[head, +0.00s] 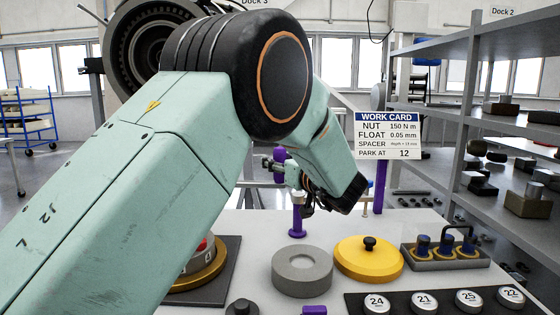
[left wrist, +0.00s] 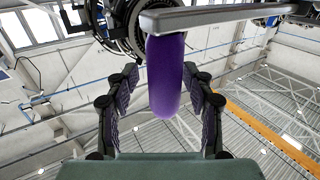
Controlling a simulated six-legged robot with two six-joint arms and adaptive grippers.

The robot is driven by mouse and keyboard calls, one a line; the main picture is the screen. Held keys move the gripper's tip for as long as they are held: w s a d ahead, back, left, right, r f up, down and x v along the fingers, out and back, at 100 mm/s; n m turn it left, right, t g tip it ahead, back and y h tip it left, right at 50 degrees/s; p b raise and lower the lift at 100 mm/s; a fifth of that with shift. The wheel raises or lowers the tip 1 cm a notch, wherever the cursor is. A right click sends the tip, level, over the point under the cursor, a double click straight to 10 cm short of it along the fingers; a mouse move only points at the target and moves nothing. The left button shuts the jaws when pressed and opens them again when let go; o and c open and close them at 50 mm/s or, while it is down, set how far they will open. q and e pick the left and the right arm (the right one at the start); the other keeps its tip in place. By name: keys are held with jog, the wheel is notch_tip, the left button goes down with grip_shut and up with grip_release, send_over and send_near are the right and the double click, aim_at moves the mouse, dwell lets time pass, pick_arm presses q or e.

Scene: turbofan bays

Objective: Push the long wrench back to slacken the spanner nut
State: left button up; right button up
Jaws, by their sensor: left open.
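My left gripper (head: 304,188) is beyond the bend of my teal arm in the head view, small and partly hidden by its wrist. In the left wrist view its two dark fingers (left wrist: 165,90) are open, one on each side of a purple grip (left wrist: 166,70). The grip hangs from a grey bar (left wrist: 215,16), which looks like the long wrench. Gaps show between fingers and grip; I cannot tell if they touch. In the head view a gold ring (head: 212,272) shows partly behind my arm. I cannot make out the spanner nut. My right gripper is not in view.
The pale bench carries a grey round block (head: 302,271), a yellow lid (head: 368,258) with a black knob, a tray of blue-topped parts (head: 445,257) and numbered discs (head: 424,302). A work card (head: 388,136) stands behind. Grey shelves (head: 480,130) are at right.

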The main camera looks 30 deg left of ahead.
pick_arm(q)
jog(key=v, duration=0.7)
jog(key=shift+d, duration=0.15)
jog(key=shift+f, duration=0.1)
jog(key=shift+s, duration=0.2)
jog(key=shift+w, duration=0.1)
